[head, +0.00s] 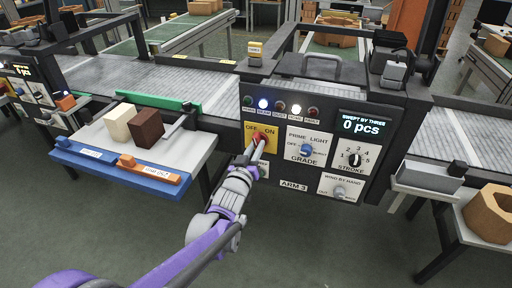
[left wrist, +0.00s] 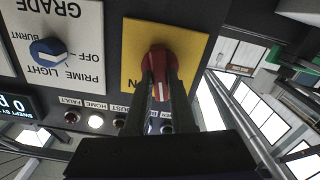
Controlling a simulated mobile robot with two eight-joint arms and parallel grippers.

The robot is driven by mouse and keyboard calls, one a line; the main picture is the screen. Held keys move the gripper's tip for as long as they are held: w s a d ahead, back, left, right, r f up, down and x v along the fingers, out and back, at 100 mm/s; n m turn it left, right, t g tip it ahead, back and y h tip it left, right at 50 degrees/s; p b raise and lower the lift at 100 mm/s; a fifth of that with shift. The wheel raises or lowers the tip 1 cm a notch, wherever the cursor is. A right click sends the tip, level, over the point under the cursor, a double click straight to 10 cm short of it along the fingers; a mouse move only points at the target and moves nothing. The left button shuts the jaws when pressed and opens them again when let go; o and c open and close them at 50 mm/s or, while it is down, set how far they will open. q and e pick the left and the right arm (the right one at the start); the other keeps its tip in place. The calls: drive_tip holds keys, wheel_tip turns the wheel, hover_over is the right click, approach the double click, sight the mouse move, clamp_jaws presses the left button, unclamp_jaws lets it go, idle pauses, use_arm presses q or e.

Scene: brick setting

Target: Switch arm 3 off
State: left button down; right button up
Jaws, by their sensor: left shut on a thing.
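Arm 3's panel (head: 315,150) stands at centre, with an ARM 3 label at its lower edge. Its red OFF/ON knob (head: 257,136) sits on a yellow plate (head: 267,147). My left gripper (head: 256,145) reaches up from below and is shut on the knob. In the left wrist view the picture is upside down: the two dark fingers (left wrist: 159,85) lie either side of the red knob (left wrist: 158,60). The knob's white mark points between the fingers, roughly toward the lamp row; its exact setting is unclear. A finger covers part of the lettering. My right gripper is not in view.
Beside it on the panel are a blue GRADE knob (head: 306,149), a black STROKE knob (head: 354,159) and a grey hand-wind knob (head: 340,193). Two lamps glow white; the display (head: 361,123) reads 0 pcs. A side table (head: 190,155) at left holds cream and brown blocks.

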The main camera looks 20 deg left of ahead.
use_arm(q)
drive_tip(key=n, duration=0.5)
drive_tip(key=shift+f+n, duration=0.1)
drive_tip(key=shift+n, duration=0.2)
idle(0.4)
drive_tip(key=c, duration=0.8)
unclamp_jaws()
drive_tip(key=shift+o, duration=0.2)
drive_tip(key=shift+s, duration=0.15)
drive_tip(key=s, duration=1)
drive_tip(key=shift+s+a+p, duration=0.25)
drive_tip(key=shift+s+p, duration=0.05)
drive_tip(key=shift+p, duration=0.1)
